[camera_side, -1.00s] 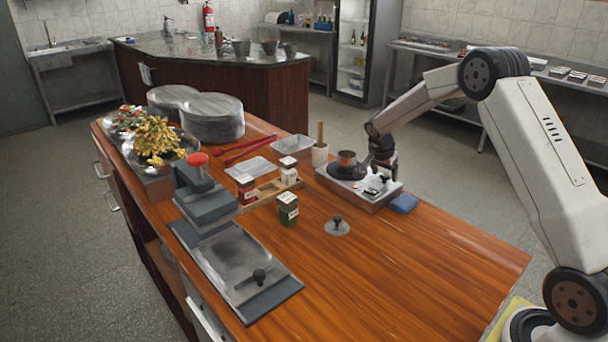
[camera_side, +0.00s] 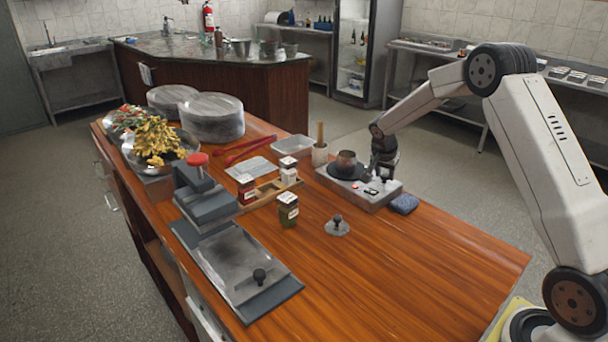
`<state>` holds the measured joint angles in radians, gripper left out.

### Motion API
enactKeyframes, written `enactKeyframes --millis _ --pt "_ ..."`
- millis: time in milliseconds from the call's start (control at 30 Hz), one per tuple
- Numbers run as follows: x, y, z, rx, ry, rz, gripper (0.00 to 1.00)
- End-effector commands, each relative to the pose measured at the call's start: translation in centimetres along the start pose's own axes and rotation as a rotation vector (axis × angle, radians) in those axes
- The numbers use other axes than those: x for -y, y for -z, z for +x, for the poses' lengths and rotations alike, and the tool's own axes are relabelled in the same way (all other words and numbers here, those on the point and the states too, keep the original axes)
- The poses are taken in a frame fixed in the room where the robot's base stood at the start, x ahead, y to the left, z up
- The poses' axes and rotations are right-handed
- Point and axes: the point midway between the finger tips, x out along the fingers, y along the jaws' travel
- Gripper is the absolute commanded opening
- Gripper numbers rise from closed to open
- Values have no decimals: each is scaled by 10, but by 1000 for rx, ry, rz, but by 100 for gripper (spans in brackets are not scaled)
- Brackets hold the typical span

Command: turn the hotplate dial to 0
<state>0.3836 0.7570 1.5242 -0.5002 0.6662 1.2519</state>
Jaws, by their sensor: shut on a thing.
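The hotplate (camera_side: 359,193) is a low grey box near the far right edge of the wooden table, with a dark round plate on its left part. A small copper-brown pot (camera_side: 346,164) stands on that plate. My gripper (camera_side: 381,174) points down at the right part of the hotplate, just right of the pot. It is shut on the hotplate dial, which is mostly hidden by the fingers. The dial's pointer and number marks are too small to read. Small red and white details show on the panel in front of it.
A small lid (camera_side: 337,226) and a spice jar (camera_side: 288,210) are in front. The table's right front is clear.

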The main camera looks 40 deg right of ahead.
Motion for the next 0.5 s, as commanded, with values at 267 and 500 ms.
enactKeyframes --millis 267,500 --pt "-2 1 -1 0 71 -168 0" --pt "-3 1 -1 0 127 -306 0"
